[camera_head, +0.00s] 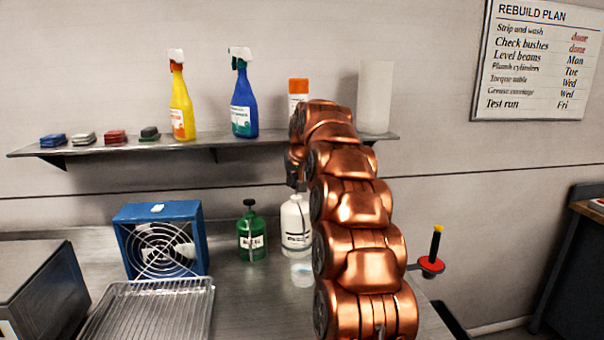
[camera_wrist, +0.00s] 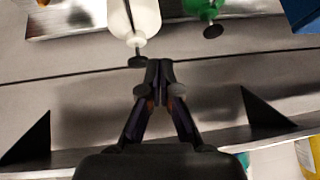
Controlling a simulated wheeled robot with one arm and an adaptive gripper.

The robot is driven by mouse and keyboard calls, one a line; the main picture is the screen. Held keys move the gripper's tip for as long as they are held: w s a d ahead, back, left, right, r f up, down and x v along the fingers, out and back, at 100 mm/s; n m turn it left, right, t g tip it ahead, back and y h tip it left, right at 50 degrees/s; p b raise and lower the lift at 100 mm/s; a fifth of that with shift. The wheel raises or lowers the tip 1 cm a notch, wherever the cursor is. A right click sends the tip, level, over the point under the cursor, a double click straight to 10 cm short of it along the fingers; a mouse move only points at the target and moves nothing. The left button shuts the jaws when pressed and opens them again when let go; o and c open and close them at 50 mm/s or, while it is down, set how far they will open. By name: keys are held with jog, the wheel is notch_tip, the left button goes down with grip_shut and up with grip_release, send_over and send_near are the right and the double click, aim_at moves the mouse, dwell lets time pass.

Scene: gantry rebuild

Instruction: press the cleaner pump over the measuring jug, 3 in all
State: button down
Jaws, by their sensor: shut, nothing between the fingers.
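A white pump bottle (camera_head: 295,224) stands on the metal bench, partly hidden by my arm; its label is too small to read. It also shows at the top of the wrist view (camera_wrist: 144,18), with a dark pump head (camera_wrist: 137,60) on a thin stem. A clear vessel, apparently the measuring jug (camera_head: 303,274), stands in front of the white bottle. A green pump bottle (camera_head: 252,237) stands to its left. My gripper (camera_wrist: 159,76) is shut and empty, above the white bottle. Its tips appear close beside the pump head; I cannot tell whether they touch it.
A wall shelf (camera_head: 230,148) holds a yellow spray bottle (camera_head: 180,105), a blue one (camera_head: 243,108) and a white roll (camera_head: 375,98). A blue fan (camera_head: 160,240) and a wire rack (camera_head: 150,310) occupy the bench's left. Shelf brackets (camera_wrist: 265,113) flank my gripper.

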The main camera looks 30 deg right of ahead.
jog(key=s+a+f+n+g+y, duration=0.1)
jog(key=s+a+f+g, duration=0.15)
jog(key=s+a, duration=0.75)
jog(key=s+a+f+n+g+y, duration=0.1)
jog(key=s+a+f+n, duration=0.15)
jog(key=s+a, duration=0.7)
jog(key=s+a+f+g, duration=0.1)
jog(key=s+f, duration=0.3)
jog(key=s, duration=0.7)
jog(key=s+a+f+g, duration=0.2)
jog(key=s+a+f, duration=0.1)
jog(key=s, duration=0.9)
jog(key=s+a+f+g, duration=0.2)
jog(key=s+f, duration=0.4)
jog(key=s, duration=0.5)
jog(key=shift+s+a+n+h, duration=0.2)
jog(key=shift+n+h, duration=0.1)
jog(key=shift+n, duration=0.15)
jog(key=shift+g, duration=0.25)
